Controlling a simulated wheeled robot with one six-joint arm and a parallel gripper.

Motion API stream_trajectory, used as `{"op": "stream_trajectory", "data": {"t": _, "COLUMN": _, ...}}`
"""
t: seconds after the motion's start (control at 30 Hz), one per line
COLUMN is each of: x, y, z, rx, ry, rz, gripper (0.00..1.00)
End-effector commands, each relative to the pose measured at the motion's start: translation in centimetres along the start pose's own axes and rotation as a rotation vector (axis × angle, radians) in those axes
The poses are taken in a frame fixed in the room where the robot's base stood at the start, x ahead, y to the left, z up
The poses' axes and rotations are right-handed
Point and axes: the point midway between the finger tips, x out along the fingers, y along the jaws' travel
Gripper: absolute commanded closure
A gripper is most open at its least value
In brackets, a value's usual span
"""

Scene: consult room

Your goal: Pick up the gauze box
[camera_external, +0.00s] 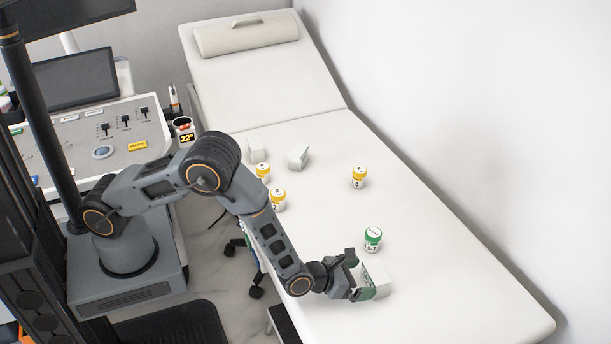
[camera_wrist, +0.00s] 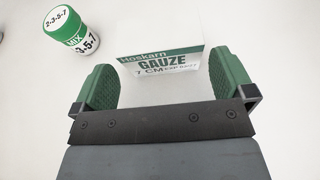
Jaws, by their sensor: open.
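The gauze box (camera_wrist: 163,62) is white with a green band and the words "Hoskarn GAUZE 7 CM". It lies in front of my gripper (camera_wrist: 166,88) in the wrist view, between the lines of the two green-padded fingers. In the external view the box (camera_external: 376,275) sits on the white couch, partly hidden behind my gripper (camera_external: 360,276). I cannot tell whether the fingers touch it.
A green-capped jar (camera_external: 373,239) stands close to the box; it also shows in the wrist view (camera_wrist: 70,32). Yellow-capped jars (camera_external: 359,177) (camera_external: 278,199) and white blocks (camera_external: 299,157) stand farther up the couch (camera_external: 440,270). The couch's foot end is clear.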

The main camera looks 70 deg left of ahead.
Motion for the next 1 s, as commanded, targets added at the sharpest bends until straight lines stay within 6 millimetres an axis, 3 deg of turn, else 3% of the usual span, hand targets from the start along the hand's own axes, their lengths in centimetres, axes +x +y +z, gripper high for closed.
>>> {"op": "stream_trajectory", "data": {"t": 0.17, "x": 1.0, "y": 0.0, "z": -0.1, "rx": 0.000, "ry": 0.000, "rz": 0.000, "gripper": 0.00}}
{"op": "stream_trajectory", "data": {"t": 0.5, "x": 5.0, "y": -0.1, "z": -0.4, "rx": 0.000, "ry": 0.000, "rz": 0.000, "gripper": 0.00}}
{"op": "stream_trajectory", "data": {"t": 0.83, "x": 5.5, "y": -0.1, "z": -0.4, "rx": 0.000, "ry": 0.001, "rz": 0.000, "gripper": 0.00}}
{"op": "stream_trajectory", "data": {"t": 1.0, "x": 5.5, "y": -0.1, "z": -0.4, "rx": 0.000, "ry": 0.000, "rz": 0.000, "gripper": 0.14}}
